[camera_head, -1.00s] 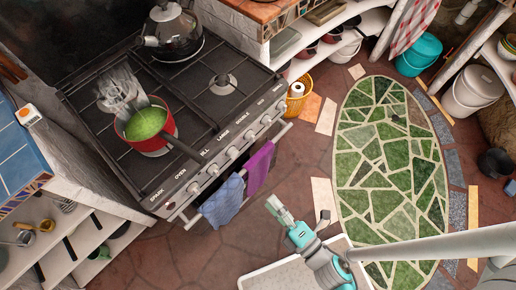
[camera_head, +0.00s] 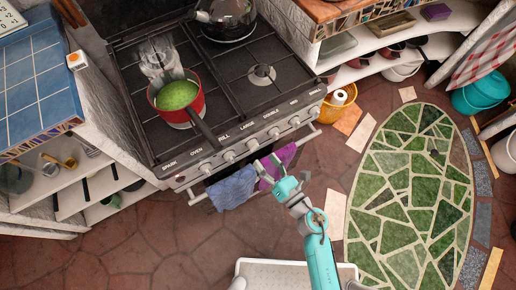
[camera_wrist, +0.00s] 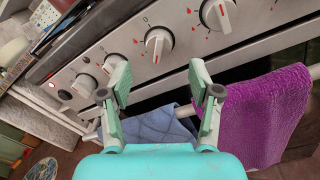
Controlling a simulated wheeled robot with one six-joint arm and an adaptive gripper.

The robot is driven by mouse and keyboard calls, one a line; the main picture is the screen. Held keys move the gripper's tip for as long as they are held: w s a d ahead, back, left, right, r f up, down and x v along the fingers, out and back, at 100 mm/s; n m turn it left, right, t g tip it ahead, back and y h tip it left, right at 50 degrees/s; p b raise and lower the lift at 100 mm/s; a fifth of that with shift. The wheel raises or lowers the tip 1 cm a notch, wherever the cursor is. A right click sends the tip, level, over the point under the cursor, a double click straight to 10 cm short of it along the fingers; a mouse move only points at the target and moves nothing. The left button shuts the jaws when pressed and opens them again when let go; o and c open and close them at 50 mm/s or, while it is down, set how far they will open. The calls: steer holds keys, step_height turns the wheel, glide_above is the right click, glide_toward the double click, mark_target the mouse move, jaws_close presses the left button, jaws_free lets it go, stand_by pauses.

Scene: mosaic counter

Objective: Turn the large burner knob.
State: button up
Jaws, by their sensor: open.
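The large burner knob (camera_head: 252,144) is on the stove's front panel, by the label LARGE. In the wrist view a white knob with a red mark, which appears to be the same one (camera_wrist: 158,42), shows ahead between the fingers. My gripper (camera_head: 267,165) is open and empty, in front of the panel and apart from the knobs. In the wrist view its two fingers (camera_wrist: 160,82) are spread wide and point at the panel. The stove (camera_head: 215,105) has several similar knobs in a row.
A blue towel (camera_head: 232,189) and a purple towel (camera_head: 285,160) hang on the oven rail just below the knobs. A red pot (camera_head: 195,104) with green contents is on a left burner, its handle reaching toward the panel. A kettle (camera_head: 228,14) stands behind.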

mark_target(253, 146)
steer(key=x, duration=0.5)
steer(key=shift+w+a, duration=0.2)
steer(key=shift+w, duration=0.05)
steer(key=c, duration=1.2)
